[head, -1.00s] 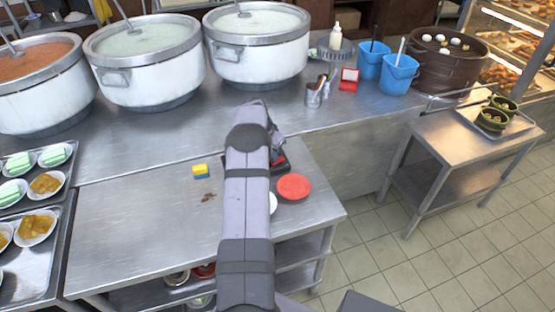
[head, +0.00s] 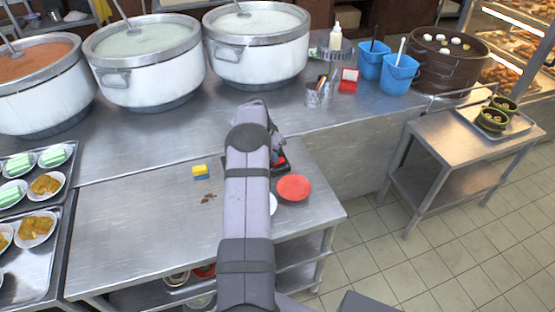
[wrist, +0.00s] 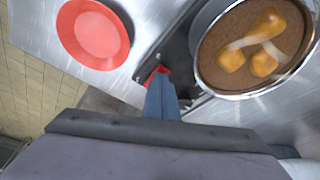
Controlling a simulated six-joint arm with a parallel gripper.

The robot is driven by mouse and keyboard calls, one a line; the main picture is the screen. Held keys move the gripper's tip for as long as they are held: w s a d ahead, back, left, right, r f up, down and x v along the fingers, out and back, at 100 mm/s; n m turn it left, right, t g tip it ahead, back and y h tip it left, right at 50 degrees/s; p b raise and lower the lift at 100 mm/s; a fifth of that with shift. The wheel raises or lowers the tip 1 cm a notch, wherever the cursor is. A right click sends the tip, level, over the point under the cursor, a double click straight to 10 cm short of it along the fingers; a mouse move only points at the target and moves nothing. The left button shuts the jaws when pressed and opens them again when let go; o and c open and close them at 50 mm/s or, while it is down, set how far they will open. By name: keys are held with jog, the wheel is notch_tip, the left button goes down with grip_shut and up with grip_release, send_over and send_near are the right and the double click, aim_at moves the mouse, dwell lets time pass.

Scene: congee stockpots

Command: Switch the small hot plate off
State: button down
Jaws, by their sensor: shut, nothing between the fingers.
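The small hot plate is a dark slab (wrist: 178,58) under a metal pot (wrist: 205,82) in the wrist view. The pot holds brown liquid with orange pieces. In the head view, my arm hides the pot and most of the hot plate (head: 284,168).
A red dish (wrist: 97,32) lies left of the hot plate and also shows in the head view (head: 294,188). A yellow and blue sponge (head: 201,172) lies left of my arm on the steel table (head: 130,220). Large stockpots (head: 257,50) stand behind.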

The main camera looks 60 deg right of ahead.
notch_tip(320, 180, up, 7)
jog(key=p, duration=0.3)
jog(key=shift+r, duration=0.2)
jog(key=shift+d, duration=0.1)
dwell(0.5)
